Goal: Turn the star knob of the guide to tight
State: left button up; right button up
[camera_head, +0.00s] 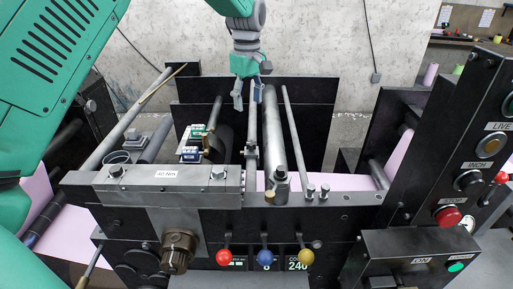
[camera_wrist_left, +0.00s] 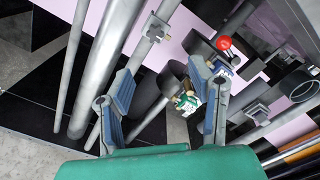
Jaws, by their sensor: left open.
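My left gripper (camera_head: 248,99) is open and empty, pointing down above the rollers behind the front beam. It also shows in the left wrist view (camera_wrist_left: 162,82), its two fingers wide apart. A small guide-like unit (camera_head: 191,153) with green and blue labelled blocks sits to its left in the head view. In the wrist view its green block (camera_wrist_left: 187,103) lies between and beyond the fingers. A red round part (camera_wrist_left: 225,43) shows near the blue block there; I cannot tell if it is the star knob. My right gripper is not in view.
A brown knob (camera_head: 178,250) sits on the front panel. Red (camera_head: 222,257), blue (camera_head: 264,257) and yellow (camera_head: 306,257) ball levers stand beside it. A long roller (camera_head: 273,140) is close to my gripper's right. A black control panel (camera_head: 465,150) stands at the right.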

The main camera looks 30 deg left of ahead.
aim_at(251, 142)
pick_arm(q)
jog(key=f, duration=0.9)
jog(key=w+f, duration=0.1)
jog(key=f, duration=0.3)
jog(key=shift+f, duration=0.3)
jog(key=shift+d+f, duration=0.1)
jog(key=shift+f, duration=0.7)
grip_shut()
